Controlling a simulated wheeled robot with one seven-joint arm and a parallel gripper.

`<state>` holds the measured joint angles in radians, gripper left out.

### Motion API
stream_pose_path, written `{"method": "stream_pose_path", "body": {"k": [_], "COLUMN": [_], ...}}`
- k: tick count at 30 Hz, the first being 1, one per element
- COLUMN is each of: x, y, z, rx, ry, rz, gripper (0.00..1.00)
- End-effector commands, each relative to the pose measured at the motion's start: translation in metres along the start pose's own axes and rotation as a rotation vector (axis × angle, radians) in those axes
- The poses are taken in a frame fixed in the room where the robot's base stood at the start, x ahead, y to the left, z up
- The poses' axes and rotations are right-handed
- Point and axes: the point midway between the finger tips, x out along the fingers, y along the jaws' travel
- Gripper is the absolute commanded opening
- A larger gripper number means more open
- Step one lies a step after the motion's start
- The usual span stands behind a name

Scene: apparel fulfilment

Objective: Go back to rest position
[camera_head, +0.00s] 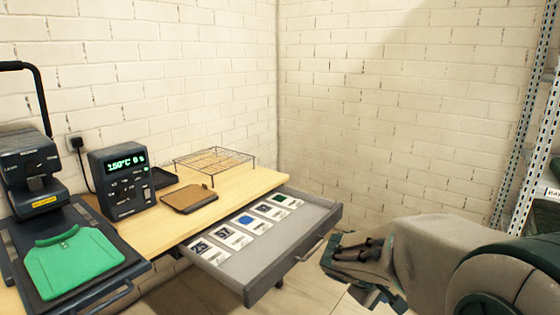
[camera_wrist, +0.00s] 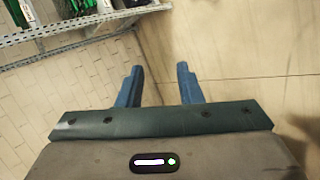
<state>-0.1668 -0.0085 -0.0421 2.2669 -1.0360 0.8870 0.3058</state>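My gripper (camera_head: 346,262) is at the lower right of the head view, in the air to the right of the open drawer. In the wrist view my gripper (camera_wrist: 160,82) points over bare floor. Its two blue fingers stand apart with nothing between them. My arm reaches in from the right edge of the head view.
A grey drawer (camera_head: 262,278) juts out from the wooden table (camera_head: 240,186), with several printed cards inside. A heat press with a green shirt (camera_head: 72,262), a control box (camera_head: 122,182) and a wire rack (camera_head: 214,160) stand left. Metal shelving (camera_head: 530,130) stands right.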

Motion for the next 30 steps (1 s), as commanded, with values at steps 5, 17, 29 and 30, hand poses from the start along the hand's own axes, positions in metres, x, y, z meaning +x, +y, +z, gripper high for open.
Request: {"method": "stream_pose_path", "body": {"k": [5,17,29,30], "x": [-0.05,-0.147,-0.161,-0.161], "y": [-0.007,-0.047,-0.056,-0.056], "z": [0.05,0.096,0.098,0.098], "rx": [0.198,0.543,0.594,0.594], "ry": [-0.024,0.037,0.057,0.057], "rz": [-0.214,-0.64,-0.71,-0.71], "gripper": [0.33,0.33,0.33,0.33]}}
